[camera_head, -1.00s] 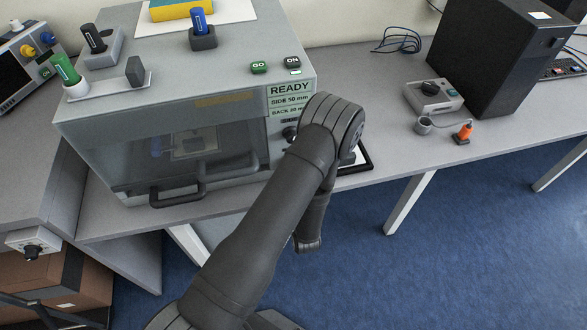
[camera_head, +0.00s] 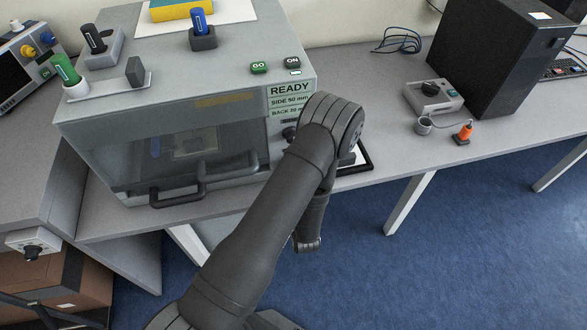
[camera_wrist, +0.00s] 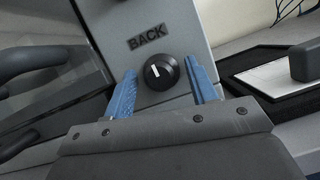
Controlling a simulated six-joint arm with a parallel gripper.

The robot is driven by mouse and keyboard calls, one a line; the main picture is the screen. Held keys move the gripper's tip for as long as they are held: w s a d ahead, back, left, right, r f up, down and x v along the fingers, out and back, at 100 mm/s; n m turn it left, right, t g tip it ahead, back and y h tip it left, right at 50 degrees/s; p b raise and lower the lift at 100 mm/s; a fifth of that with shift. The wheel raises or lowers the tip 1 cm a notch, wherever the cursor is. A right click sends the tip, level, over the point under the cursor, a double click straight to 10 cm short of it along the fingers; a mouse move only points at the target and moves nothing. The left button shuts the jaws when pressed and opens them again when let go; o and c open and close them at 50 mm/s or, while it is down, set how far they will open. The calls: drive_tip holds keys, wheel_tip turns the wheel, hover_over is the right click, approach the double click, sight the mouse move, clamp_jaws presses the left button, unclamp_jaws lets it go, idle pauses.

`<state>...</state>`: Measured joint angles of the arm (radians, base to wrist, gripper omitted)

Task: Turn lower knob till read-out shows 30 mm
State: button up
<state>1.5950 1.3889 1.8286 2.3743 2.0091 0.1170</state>
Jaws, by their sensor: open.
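The lower knob (camera_wrist: 161,72), black and round with a white pointer mark, sits below a "BACK" label (camera_wrist: 147,37) in the wrist view. My gripper (camera_wrist: 160,70) is open, its blue fingers on either side of the knob with gaps showing. Whether the knob lies between the tips in depth is hard to tell. The read-out (camera_head: 290,100) on the grey machine (camera_head: 230,75) shows READY, SIDE 50 mm and a BACK line, partly hidden and too small to read surely. The upper knob (camera_head: 289,133) shows beside my arm, which hides the lower knob and gripper in the head view.
The machine's dark handle (camera_head: 178,196) sticks out at the front; it is left of my gripper in the wrist view. A black-framed tray (camera_head: 366,160) lies right of the machine. A control box (camera_head: 432,98) and black cabinet (camera_head: 490,60) stand farther right.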

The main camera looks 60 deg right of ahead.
drive_tip(key=s+a+r, duration=0.3)
drive_tip(key=s+r, duration=0.8)
drive_tip(key=shift+s, duration=0.15)
drive_tip(key=shift+f, duration=0.1)
drive_tip(key=s+a+f+n+g+y, duration=0.15)
drive_tip(key=a+f+n+y, duration=0.3)
drive_tip(key=a+f, duration=0.55)
drive_tip(key=shift+n, duration=0.45)
drive_tip(key=x, duration=1.8)
drive_tip(key=shift+s+d+f, duration=0.2)
drive_tip(key=shift+d+f, duration=0.05)
drive_tip(key=shift+f, duration=0.05)
drive_tip(key=c, duration=1)
